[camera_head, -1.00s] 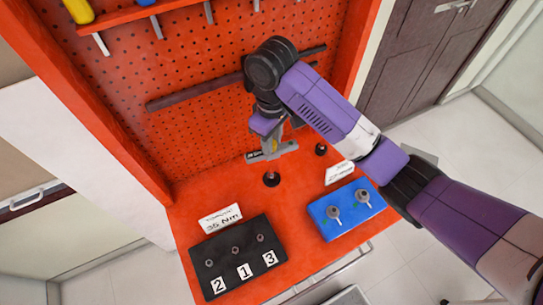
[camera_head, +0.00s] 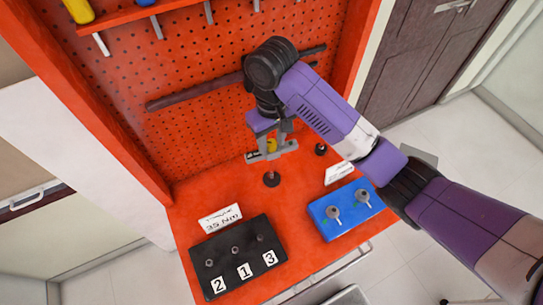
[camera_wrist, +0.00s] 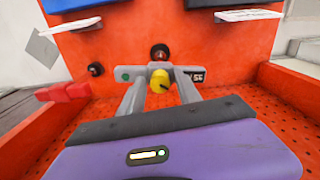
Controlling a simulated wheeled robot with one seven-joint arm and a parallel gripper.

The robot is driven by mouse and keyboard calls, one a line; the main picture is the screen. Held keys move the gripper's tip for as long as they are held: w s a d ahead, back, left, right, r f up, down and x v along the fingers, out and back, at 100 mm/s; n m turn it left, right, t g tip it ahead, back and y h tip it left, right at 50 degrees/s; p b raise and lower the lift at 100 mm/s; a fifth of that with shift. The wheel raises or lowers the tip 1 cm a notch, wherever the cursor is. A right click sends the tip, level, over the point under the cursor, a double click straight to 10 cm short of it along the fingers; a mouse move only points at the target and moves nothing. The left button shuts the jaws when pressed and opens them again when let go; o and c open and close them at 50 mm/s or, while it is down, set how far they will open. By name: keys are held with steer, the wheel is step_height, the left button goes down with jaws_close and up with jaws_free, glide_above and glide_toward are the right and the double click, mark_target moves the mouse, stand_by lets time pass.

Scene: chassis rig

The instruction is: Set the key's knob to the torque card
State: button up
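The key's yellow knob (camera_wrist: 159,81) with a dark mark sits between my gripper's two grey fingers in the wrist view; it also shows in the head view (camera_head: 271,146). A grey crosspiece (camera_wrist: 147,73) lies behind it, with a green dot at left and a small dark label at right that seems to show 35. My gripper (camera_head: 272,155) points down over a dark round stand (camera_head: 271,180). I cannot tell whether the fingers touch the knob. The white torque card (camera_head: 220,218) stands behind the black block; its lettering looks like 35 Nm upside down.
The black block (camera_head: 222,262) with sockets marked 2, 1, 3 is at the front left of the red bench. A blue block (camera_head: 322,222) with two grey pieces and another white card (camera_head: 339,172) are at right. The pegboard (camera_head: 210,130) rises behind.

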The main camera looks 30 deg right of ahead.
steer(key=shift+r, duration=3)
